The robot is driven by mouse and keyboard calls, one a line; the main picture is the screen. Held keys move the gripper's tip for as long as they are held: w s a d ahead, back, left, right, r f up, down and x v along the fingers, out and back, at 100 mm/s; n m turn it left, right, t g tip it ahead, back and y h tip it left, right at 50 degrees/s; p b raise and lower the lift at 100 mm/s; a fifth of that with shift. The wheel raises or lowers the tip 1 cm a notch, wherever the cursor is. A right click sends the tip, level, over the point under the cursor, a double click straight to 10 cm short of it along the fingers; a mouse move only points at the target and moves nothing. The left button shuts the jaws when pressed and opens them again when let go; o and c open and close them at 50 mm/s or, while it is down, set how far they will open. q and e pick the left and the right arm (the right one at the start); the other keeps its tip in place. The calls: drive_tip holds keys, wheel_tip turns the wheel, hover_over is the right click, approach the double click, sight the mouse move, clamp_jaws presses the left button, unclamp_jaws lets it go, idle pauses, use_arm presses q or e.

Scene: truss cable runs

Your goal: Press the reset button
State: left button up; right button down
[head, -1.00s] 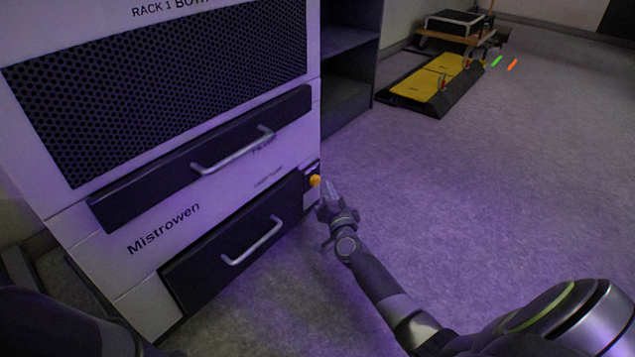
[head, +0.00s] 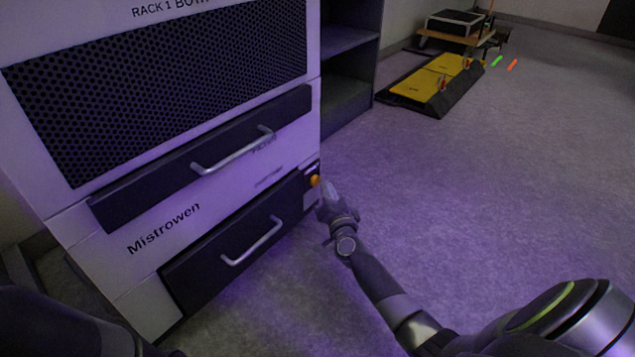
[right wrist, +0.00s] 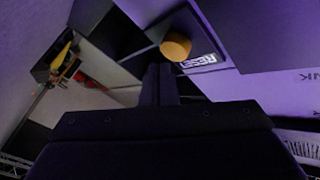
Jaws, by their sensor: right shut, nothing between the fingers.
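The reset button is a round yellow-orange knob (head: 315,181) on the lower right edge of the white and black rack (head: 150,235). In the right wrist view the button (right wrist: 175,46) stands out beside a "RESET" label (right wrist: 199,62). My right gripper (head: 327,187) is shut and empty, just to the right of the button in the head view. In the right wrist view its closed fingertips (right wrist: 160,70) are just below the button; I cannot tell whether they touch it. My left gripper is not in view; only a dark part of my left arm shows at lower left.
The rack has an upper drawer handle (head: 233,152) and a lower drawer handle (head: 253,242). Dark open shelving (head: 350,85) stands behind it. A yellow and black ramp (head: 432,85) lies on the far floor. The carpet (head: 480,190) to the right is clear.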

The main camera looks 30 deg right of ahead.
drive_tip(key=shift+w, duration=0.1)
idle(0.6)
drive_tip(key=shift+w+a, duration=0.2)
drive_tip(key=shift+w, duration=0.1)
drive_tip(key=shift+w+a, duration=0.2)
drive_tip(key=shift+w, duration=0.3)
idle(0.7)
drive_tip(key=shift+s+d+p, duration=0.35)
drive_tip(key=shift+s+p, duration=0.1)
drive_tip(key=shift+s, duration=0.45)
drive_tip(key=shift+s+d+p, duration=0.2)
drive_tip(key=shift+s+d, duration=0.15)
drive_tip(key=shift+s, duration=0.45)
drive_tip(key=shift+s+d+p, duration=0.25)
drive_tip(key=shift+s+d, duration=0.05)
drive_tip(key=shift+s, duration=0.45)
drive_tip(key=shift+s+d+p, duration=0.2)
drive_tip(key=shift+s+d, duration=0.15)
drive_tip(key=shift+s, duration=0.45)
